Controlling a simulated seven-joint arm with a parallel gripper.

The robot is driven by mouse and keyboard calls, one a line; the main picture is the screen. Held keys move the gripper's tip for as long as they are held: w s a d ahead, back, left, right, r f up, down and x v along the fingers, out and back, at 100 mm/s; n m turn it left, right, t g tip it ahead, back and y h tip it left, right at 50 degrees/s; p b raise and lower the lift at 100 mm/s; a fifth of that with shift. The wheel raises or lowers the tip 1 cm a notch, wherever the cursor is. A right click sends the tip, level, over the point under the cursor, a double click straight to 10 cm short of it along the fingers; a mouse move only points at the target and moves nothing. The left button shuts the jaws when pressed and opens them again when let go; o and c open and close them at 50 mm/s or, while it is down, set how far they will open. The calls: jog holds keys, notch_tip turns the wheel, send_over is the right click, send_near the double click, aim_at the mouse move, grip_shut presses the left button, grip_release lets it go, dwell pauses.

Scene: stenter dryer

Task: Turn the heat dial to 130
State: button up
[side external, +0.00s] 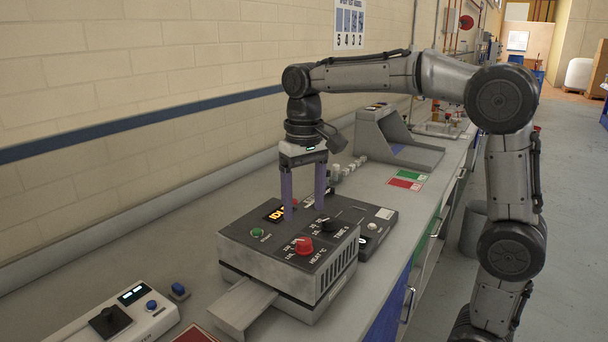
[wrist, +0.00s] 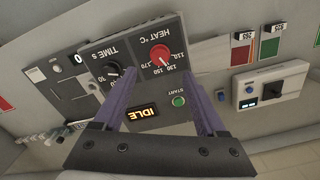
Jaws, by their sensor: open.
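In the wrist view the red dial (wrist: 160,54) has a white pointer mark and a printed scale that includes 110, 130, 150 and 170. Which number the pointer meets is too small to tell surely. My gripper (side external: 304,210) is open and empty, fingers pointing down above the panel, behind the red dial in the side view. In the wrist view the dial appears between and beyond the fingertips (wrist: 160,74), apart from them.
A black TIME S dial (side external: 330,225) stands close beside the heat dial. A green START button (side external: 257,232) and an orange IDLE display (wrist: 142,113) share the panel. A control box (side external: 120,317) lies at front left; a grey sloped unit (side external: 385,140) stands farther back.

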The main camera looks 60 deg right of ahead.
notch_tip(320, 180, up, 6)
dwell(0.4)
jog(key=shift+r, duration=0.1)
jog(key=s+a+n+t, duration=0.1)
jog(key=s+a+t, duration=0.1)
jog(key=s, duration=1)
jog(key=s+f+n+t, duration=0.3)
jog(key=s+f, duration=0.3)
jog(key=f, duration=0.6)
jog(key=shift+s+a+f+n+t, duration=0.15)
jog(key=shift+a+f+n+t, duration=0.1)
jog(key=shift+a+n+t, duration=0.05)
